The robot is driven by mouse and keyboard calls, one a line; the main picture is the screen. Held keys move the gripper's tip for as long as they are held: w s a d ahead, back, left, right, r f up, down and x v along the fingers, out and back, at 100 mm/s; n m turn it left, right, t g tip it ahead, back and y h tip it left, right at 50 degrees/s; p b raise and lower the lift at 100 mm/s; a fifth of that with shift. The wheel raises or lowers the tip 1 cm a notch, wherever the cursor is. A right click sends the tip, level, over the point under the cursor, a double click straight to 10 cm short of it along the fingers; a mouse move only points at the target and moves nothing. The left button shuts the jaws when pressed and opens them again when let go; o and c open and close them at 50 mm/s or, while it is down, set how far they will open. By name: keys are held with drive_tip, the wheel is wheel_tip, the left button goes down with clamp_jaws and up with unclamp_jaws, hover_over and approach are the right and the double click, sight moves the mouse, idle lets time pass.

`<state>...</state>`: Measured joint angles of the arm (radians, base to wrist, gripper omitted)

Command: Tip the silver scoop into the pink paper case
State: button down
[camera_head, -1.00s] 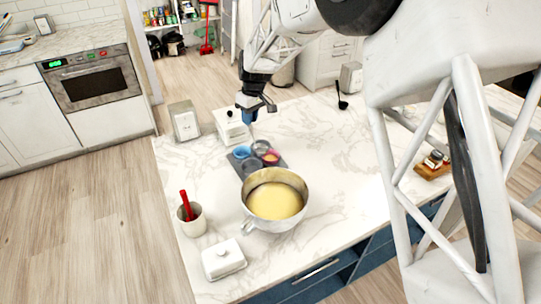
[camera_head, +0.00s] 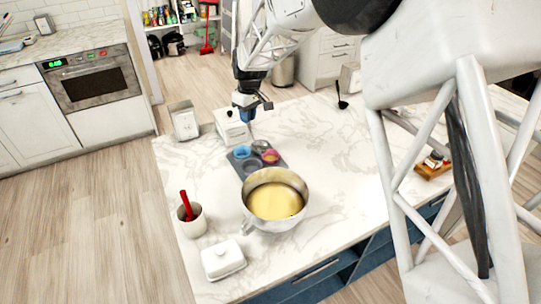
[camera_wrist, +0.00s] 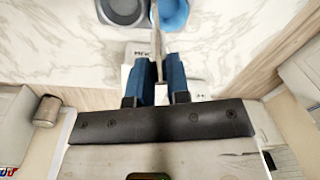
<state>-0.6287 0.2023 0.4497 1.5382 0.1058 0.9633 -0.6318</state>
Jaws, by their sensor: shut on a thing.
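My gripper (camera_head: 247,115) is above the counter behind the muffin tray (camera_head: 279,168), its blue fingers pointing down. In the wrist view my gripper (camera_wrist: 156,85) is shut on the thin handle of the silver scoop (camera_wrist: 157,42), which runs away from the fingers between the cups. The scoop's bowl is not clear in either view. The pink paper case (camera_head: 270,157) sits in the tray's right side with something yellowish in it. A blue case (camera_head: 242,152) sits at the tray's left and also shows in the wrist view (camera_wrist: 172,14).
A large metal bowl of yellow batter (camera_head: 274,200) stands in front of the tray. A white lettered container (camera_head: 231,127) is behind it. A cup with a red-handled tool (camera_head: 191,219) and a white lidded dish (camera_head: 222,260) are front left.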

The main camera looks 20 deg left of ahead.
drive_tip(key=shift+r, duration=0.9)
